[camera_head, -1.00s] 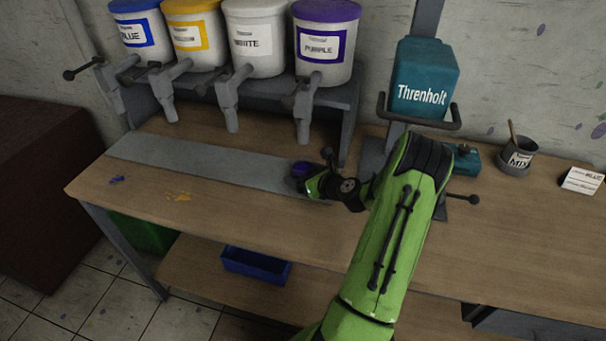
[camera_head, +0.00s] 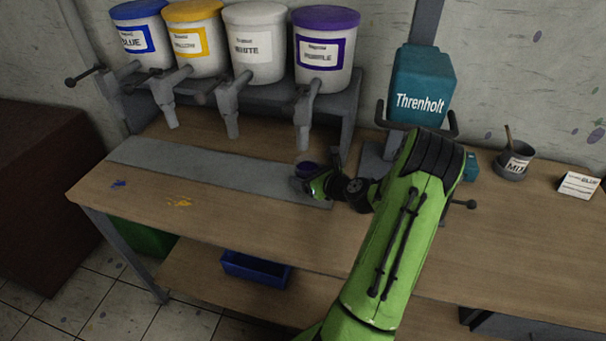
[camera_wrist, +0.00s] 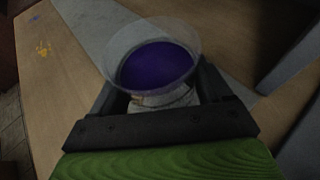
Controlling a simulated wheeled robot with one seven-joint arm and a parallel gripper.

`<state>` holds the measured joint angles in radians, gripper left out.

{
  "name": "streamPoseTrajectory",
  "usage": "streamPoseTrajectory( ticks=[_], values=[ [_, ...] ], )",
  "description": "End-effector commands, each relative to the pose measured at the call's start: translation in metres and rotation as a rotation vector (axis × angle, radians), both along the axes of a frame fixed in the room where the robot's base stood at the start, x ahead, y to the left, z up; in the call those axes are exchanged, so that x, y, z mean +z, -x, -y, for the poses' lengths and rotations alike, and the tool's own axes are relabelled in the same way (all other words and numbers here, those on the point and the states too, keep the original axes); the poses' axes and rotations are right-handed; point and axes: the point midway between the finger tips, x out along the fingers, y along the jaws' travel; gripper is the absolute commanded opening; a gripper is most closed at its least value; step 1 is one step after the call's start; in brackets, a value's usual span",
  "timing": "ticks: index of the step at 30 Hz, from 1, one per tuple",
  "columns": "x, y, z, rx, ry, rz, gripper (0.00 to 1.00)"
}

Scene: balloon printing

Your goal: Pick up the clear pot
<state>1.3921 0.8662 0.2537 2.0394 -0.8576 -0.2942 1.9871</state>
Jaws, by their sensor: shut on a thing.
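The clear pot (camera_wrist: 152,58) is in the wrist view, with purple paint inside it. It sits between the two jaws of my gripper (camera_wrist: 165,95), which are shut on its sides. In the head view the pot (camera_head: 306,169) is small and dark purple, at the right end of the grey strip, in front of and below the purple dispenser's tap. My gripper (camera_head: 308,182) is at the pot there, partly hiding it. The pot looks upright. I cannot tell whether its base touches the strip.
Blue, yellow, white and purple dispensers (camera_head: 325,50) stand on a rack, their taps overhanging the grey strip (camera_head: 200,170). A teal Threnholt machine (camera_head: 420,85) stands to the right.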

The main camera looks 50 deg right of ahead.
Motion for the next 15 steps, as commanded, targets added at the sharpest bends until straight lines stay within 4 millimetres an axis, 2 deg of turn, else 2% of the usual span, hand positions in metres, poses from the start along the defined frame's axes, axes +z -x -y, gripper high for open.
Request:
streamPoseTrajectory(
  ticks=[9,15],
  values=[
    [0.000,0.092,-0.012,-0.008,-0.004,0.003,0.34],
    [0.001,0.140,-0.020,-0.005,-0.001,0.004,0.34]
  ],
)
